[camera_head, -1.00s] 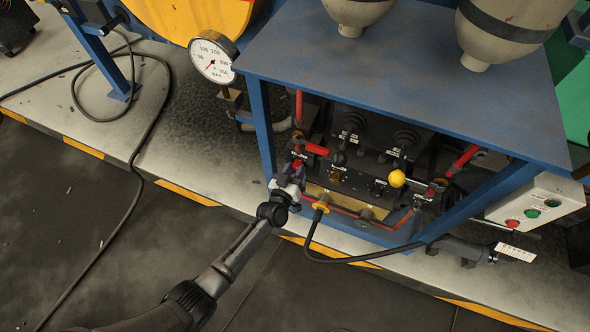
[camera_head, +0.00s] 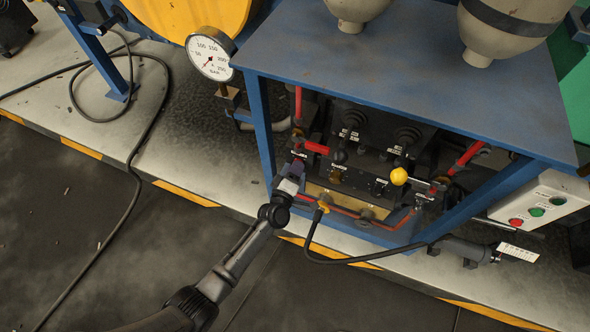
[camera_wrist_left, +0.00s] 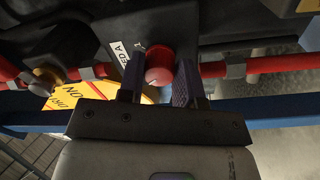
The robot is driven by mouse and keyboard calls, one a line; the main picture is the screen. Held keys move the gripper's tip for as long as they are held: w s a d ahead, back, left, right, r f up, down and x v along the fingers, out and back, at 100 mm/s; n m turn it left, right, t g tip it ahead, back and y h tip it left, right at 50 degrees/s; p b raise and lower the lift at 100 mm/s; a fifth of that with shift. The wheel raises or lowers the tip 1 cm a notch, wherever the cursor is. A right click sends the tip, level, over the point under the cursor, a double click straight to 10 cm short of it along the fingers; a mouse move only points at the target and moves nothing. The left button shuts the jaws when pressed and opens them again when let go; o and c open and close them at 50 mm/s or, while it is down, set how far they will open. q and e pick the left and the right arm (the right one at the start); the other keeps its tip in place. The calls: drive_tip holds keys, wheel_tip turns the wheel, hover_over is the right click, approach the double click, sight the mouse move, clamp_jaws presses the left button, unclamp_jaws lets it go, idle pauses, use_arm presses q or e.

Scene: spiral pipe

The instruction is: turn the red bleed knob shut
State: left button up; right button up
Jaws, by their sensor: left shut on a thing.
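The red bleed knob (camera_wrist_left: 160,66) is a small round knob in front of a dark block with a white label reading in part "ED A". In the left wrist view my left gripper (camera_wrist_left: 160,85) has one finger on each side of the knob and is shut on it. In the head view my left gripper (camera_head: 292,180) reaches the lower left of the valve panel under the blue table, and its fingers and wrist hide the knob there. My right gripper is not in view.
The blue table frame (camera_head: 262,140) stands close left of my gripper. A red-handled lever (camera_head: 317,148) sits just above it. A yellow ball knob (camera_head: 399,176) is to the right. A black hose (camera_head: 312,232) hangs in front, and a pressure gauge (camera_head: 211,56) stands upper left.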

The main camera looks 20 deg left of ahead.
use_arm(q)
drive_tip(key=shift+n, duration=1)
drive_tip(key=o, duration=0.9)
drive_tip(key=shift+o, duration=0.2)
drive_tip(key=s+p, duration=0.4)
drive_tip(key=s, duration=1)
drive_tip(key=shift+f, duration=0.25)
drive_tip(key=shift+w, duration=0.1)
